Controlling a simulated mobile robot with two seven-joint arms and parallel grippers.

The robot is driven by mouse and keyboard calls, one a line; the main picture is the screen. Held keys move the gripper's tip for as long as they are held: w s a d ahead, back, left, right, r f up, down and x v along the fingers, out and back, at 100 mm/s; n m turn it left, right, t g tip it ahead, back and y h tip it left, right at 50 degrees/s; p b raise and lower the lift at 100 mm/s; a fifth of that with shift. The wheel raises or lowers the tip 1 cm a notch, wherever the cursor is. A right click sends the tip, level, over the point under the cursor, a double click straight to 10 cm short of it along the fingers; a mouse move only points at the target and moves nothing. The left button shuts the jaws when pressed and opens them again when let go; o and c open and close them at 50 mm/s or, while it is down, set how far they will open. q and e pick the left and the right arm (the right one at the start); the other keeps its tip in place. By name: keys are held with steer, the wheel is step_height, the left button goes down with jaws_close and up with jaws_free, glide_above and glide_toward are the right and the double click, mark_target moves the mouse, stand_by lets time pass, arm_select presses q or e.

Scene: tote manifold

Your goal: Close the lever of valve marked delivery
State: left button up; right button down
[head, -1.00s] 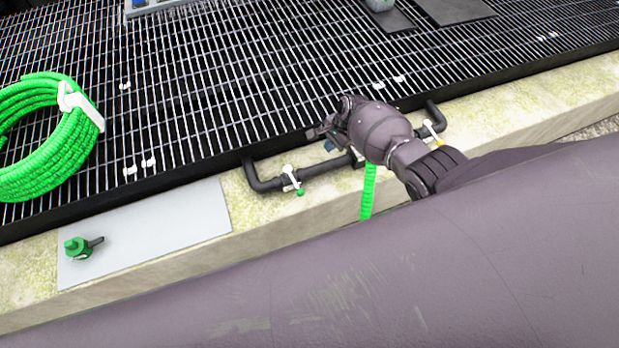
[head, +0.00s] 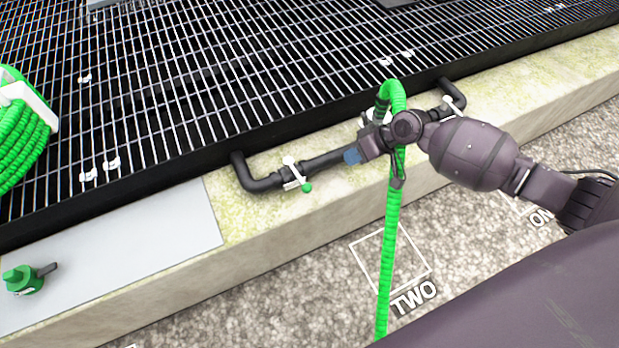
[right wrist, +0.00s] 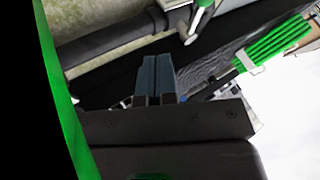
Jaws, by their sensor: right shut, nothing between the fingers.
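A black manifold pipe (head: 263,184) runs along the concrete ledge. Its left valve (head: 293,175) has a white part and a green-tipped lever (head: 306,187) pointing down-right, across the pipe. A valve with a white handle (head: 454,102) sits near the pipe's right end. I cannot read a delivery mark on any valve. My right gripper (head: 352,156) is shut and empty, its bluish fingertips over the pipe right of the left valve; whether they touch it I cannot tell. The right wrist view shows the closed fingertips (right wrist: 156,80) below the pipe (right wrist: 115,42) and a valve (right wrist: 203,8). My left gripper is out of view.
A green hose (head: 391,220) loops up beside my right gripper and hangs over the ledge. A coiled green hose (head: 20,135) lies on the grating (head: 200,90). A green fitting (head: 22,280) is on a grey plate (head: 150,245). The floor square marked TWO (head: 413,298) is in front.

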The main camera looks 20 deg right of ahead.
mark_target(297, 175)
arm_select(q)
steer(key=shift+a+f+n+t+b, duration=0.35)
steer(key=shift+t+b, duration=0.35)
steer(key=shift+b, duration=1.05)
arm_select(e)
steer(key=w+a+f, duration=0.2)
steer(key=a+f, duration=0.4)
steer(key=a, duration=0.3)
steer(key=shift+w+a+f, duration=0.3)
steer(key=shift+w+f, duration=0.05)
steer(key=shift+w, duration=0.05)
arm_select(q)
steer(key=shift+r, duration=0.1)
